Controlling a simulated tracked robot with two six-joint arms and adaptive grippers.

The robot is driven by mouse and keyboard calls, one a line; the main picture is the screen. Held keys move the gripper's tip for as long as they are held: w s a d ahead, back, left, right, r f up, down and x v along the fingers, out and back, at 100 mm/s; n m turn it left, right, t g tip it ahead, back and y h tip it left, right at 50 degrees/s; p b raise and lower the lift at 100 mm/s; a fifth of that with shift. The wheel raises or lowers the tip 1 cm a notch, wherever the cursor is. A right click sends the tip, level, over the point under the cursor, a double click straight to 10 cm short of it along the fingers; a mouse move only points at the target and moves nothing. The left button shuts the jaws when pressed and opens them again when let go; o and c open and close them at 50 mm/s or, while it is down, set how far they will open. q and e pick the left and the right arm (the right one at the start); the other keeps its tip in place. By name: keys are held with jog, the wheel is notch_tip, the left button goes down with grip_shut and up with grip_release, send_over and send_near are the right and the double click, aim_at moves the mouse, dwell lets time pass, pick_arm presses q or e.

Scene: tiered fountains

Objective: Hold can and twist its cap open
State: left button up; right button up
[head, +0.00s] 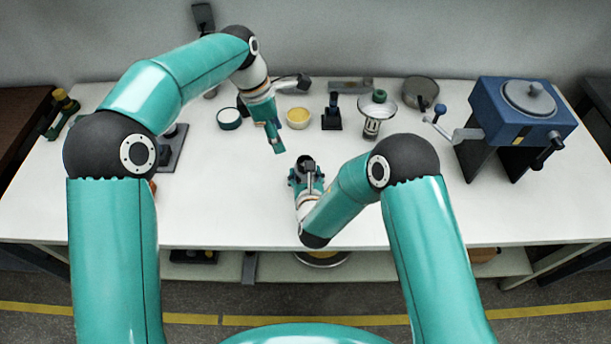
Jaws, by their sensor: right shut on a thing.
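My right gripper (306,176) is low over the middle of the white table, its fingers shut around a small dark can (307,162). Only the can's top shows between the fingers; its lower part is hidden, and I cannot make out the cap separately. My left gripper (275,140) points down, above and to the left of the can, apart from it. It is seen from the side, so the gap between its fingers cannot be judged.
Along the back of the white table (235,205) stand a round dark-sided tin (229,118), a yellow-topped jar (298,116), a black stand (332,118), a pale dish (377,104) and a pan (420,91). A blue cranked machine (515,112) stands right.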

pick_arm(q)
jog(key=y, duration=0.1)
jog(key=m+y, duration=0.2)
send_near(305, 158)
jog(key=shift+s+a+f, duration=0.1)
jog(key=shift+s+f, duration=0.1)
jog(key=shift+f, duration=2.1)
jog(key=shift+s+a+f, duration=0.1)
jog(key=shift+s+f, duration=0.05)
jog(key=shift+f, duration=2.15)
jog(key=m, duration=0.5)
jog(key=shift+d, duration=0.1)
